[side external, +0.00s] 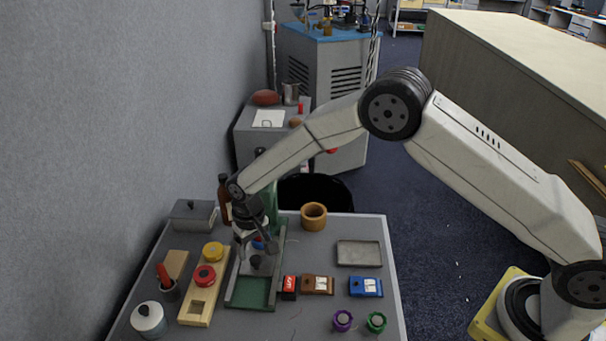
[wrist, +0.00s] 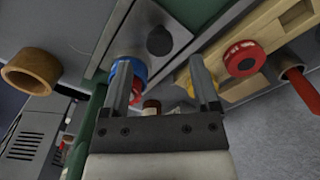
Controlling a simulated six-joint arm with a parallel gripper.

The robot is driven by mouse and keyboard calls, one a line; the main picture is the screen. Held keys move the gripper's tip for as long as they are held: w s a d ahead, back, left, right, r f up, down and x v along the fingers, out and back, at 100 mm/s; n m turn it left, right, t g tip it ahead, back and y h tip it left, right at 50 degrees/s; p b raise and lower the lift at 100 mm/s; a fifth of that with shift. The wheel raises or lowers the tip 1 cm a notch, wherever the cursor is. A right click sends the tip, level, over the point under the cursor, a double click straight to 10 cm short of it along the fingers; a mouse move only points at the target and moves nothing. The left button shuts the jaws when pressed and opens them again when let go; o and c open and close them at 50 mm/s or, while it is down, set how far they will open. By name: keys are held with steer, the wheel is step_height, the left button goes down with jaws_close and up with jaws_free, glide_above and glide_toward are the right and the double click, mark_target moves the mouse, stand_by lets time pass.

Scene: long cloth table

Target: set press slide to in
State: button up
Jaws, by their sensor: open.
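The press has a green upright (side external: 271,205) behind my gripper and a grey-framed bed with a green plate (side external: 252,293) toward the front of the table. A dark round knob (side external: 256,262) stands over the bed; a dark round part (wrist: 159,41) also shows on the grey plate in the wrist view. I cannot tell clearly which part is the slide or how far in it sits. My gripper (side external: 256,238) points down over the back of the bed. In the wrist view my gripper (wrist: 163,82) is open, with a blue and red round piece (wrist: 128,70) partly behind one finger.
A wooden block holds a red ring (side external: 204,276) and a yellow ring (side external: 213,251) left of the press. A red box (side external: 289,287), brown block (side external: 318,285) and blue block (side external: 366,287) stand right. A wooden cup (side external: 314,216) and grey tray (side external: 358,253) are farther back.

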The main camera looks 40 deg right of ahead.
mark_target(255, 259)
steer(key=shift+r, duration=1.95)
steer(key=shift+s+d, duration=0.1)
steer(key=shift+d, duration=0.05)
steer(key=shift+s+d+f+t+h, duration=0.2)
steer(key=shift+d+t+h, duration=0.1)
steer(key=shift+t, duration=0.3)
steer(key=s+t, duration=0.1)
steer(key=s+a+t, duration=0.1)
steer(key=s+t, duration=0.1)
steer(key=shift+f, duration=0.1)
steer(key=shift+w+f, duration=0.1)
steer(key=shift+x, duration=3.8)
